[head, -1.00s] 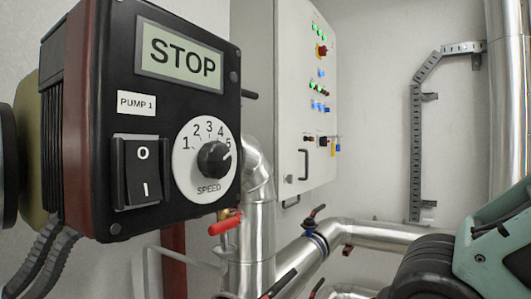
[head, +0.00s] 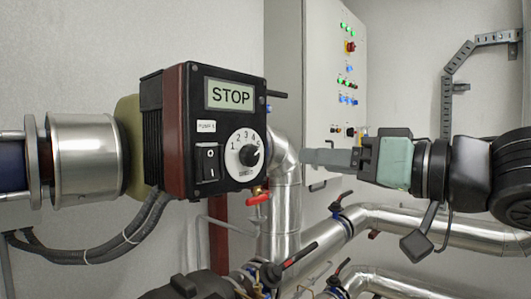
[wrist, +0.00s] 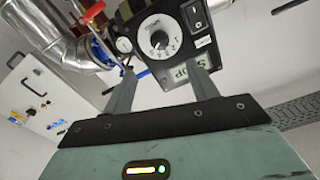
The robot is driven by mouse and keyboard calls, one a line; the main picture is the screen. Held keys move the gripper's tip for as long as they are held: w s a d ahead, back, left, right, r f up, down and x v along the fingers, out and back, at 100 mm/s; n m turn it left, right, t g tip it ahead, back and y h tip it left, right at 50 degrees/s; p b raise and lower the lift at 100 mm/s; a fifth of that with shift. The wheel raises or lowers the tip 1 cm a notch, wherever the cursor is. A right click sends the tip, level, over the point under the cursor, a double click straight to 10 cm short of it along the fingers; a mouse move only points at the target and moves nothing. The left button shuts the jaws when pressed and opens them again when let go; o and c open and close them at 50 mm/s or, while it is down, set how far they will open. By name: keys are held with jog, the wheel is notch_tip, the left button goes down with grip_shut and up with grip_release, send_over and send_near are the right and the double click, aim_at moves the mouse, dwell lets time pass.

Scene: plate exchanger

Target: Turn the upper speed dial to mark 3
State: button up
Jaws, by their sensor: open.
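The speed dial (head: 248,154) is a black round knob on a white disc marked 1 to 5. It sits on the front of a black pump box (head: 225,120), below a display (head: 230,95) reading STOP. Its pointer faces upper right, near mark 5. My gripper (head: 302,156) is right of the box, at about dial height, its fingers pointing left, apart from the box. In the wrist view the dial (wrist: 159,40) appears rotated, just beyond the gap between the open fingertips (wrist: 165,72). Nothing is between the fingers.
A black rocker switch (head: 208,162) is left of the dial. A red-handled valve (head: 258,198) and a steel pipe (head: 281,215) are below and right. A grey cabinet (head: 322,70) with lights stands behind. More pipes and valves run beneath my arm.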

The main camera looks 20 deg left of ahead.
aim_at(254, 156)
jog(key=p+x, duration=0.3)
jog(key=x, duration=1)
jog(key=c, duration=1)
